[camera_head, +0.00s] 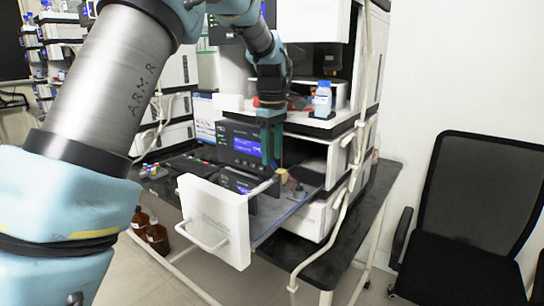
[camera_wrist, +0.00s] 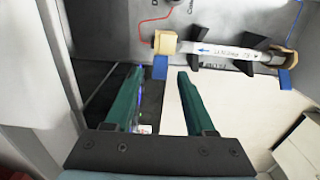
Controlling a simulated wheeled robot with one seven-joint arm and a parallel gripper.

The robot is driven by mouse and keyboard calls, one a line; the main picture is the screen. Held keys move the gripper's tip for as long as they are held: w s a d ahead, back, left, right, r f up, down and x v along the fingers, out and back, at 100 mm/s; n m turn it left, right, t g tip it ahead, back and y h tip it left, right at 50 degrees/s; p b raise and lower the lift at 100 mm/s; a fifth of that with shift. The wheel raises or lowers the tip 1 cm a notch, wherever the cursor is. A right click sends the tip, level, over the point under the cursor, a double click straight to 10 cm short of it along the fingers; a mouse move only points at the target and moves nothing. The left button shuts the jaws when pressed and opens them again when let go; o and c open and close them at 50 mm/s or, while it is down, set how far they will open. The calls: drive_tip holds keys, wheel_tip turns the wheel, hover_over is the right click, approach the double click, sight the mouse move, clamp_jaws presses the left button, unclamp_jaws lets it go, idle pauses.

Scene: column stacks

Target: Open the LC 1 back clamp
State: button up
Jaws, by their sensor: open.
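In the wrist view a column (camera_wrist: 225,50) with a white label and a blue arrow lies across the top, with a tan fitting (camera_wrist: 165,42) at its left end. Dark holders grip it near the middle. One blue clamp (camera_wrist: 160,67) shows below the left end, another blue clamp (camera_wrist: 285,82) below the right end. I cannot tell which is the back one. My gripper (camera_wrist: 160,75) is open and empty, its green fingertips on either side of the left clamp in the picture; contact cannot be told. In the head view my gripper (camera_head: 271,160) hangs over the pulled-out drawer (camera_head: 215,220).
The drawer has a white front with a handle and clear side walls. A blue-capped bottle (camera_head: 323,98) stands on the instrument stack to the right of my gripper. Brown bottles (camera_head: 157,238) stand low at the left. A black chair (camera_head: 470,215) is at the right.

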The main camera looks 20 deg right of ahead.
drive_tip(key=shift+f, duration=1.05)
clamp_jaws()
